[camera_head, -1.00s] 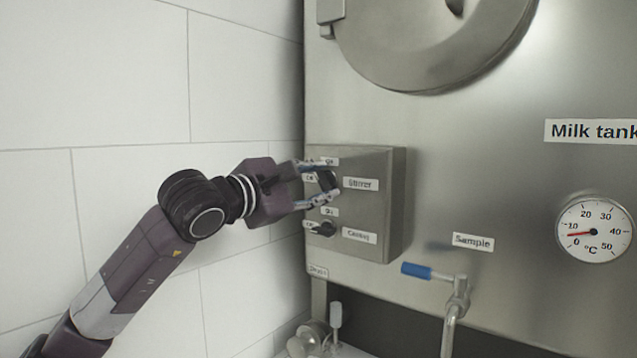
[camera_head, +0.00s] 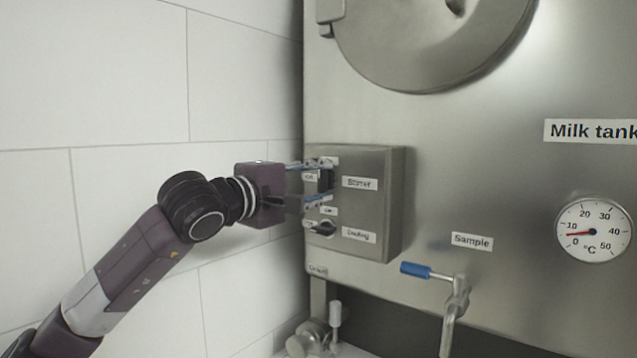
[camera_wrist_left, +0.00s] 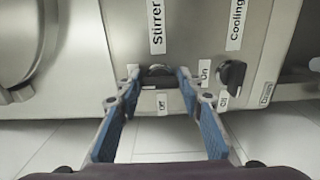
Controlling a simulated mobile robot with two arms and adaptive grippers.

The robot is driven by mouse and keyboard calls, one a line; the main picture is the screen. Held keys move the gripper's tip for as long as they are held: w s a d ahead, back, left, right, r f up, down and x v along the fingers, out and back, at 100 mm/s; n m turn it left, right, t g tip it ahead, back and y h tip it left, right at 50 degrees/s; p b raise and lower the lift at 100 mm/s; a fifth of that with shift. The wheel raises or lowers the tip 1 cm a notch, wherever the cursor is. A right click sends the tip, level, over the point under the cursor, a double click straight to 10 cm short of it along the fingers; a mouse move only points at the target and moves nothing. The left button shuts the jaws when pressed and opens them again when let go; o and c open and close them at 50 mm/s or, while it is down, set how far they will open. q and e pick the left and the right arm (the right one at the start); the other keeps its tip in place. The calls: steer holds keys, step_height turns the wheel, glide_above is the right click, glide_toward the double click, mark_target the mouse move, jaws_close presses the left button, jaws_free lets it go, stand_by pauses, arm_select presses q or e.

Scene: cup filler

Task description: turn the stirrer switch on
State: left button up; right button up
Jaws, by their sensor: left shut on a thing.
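The stirrer switch (camera_head: 327,180) is a dark rotary knob on the grey control box (camera_head: 392,205), beside the "Stirrer" label (camera_head: 360,183). It stands roughly upright, along the line toward its upper label, which is partly hidden by a finger. My left gripper (camera_head: 325,182) is shut on this knob, one finger above and one below. In the left wrist view the knob (camera_wrist_left: 160,70) sits between the fingertips, with its "Off" label (camera_wrist_left: 162,102) below it. My right gripper is not in view.
The cooling knob (camera_head: 322,229) is close below my lower finger, turned toward its "Off" label (camera_wrist_left: 223,100). A blue-handled sample tap (camera_head: 430,271) sticks out to the lower right. The tiled wall (camera_head: 120,210) is left of the arm.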

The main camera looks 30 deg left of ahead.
arm_select(q)
steer(key=shift+f, duration=0.1)
steer(key=o, duration=1.2)
steer(key=shift+c, duration=0.2)
steer(key=shift+s, duration=0.1)
steer(key=s, duration=0.4)
steer(key=shift+s+a, duration=0.4)
glide_toward(319, 183)
steer(key=shift+s, duration=1.4)
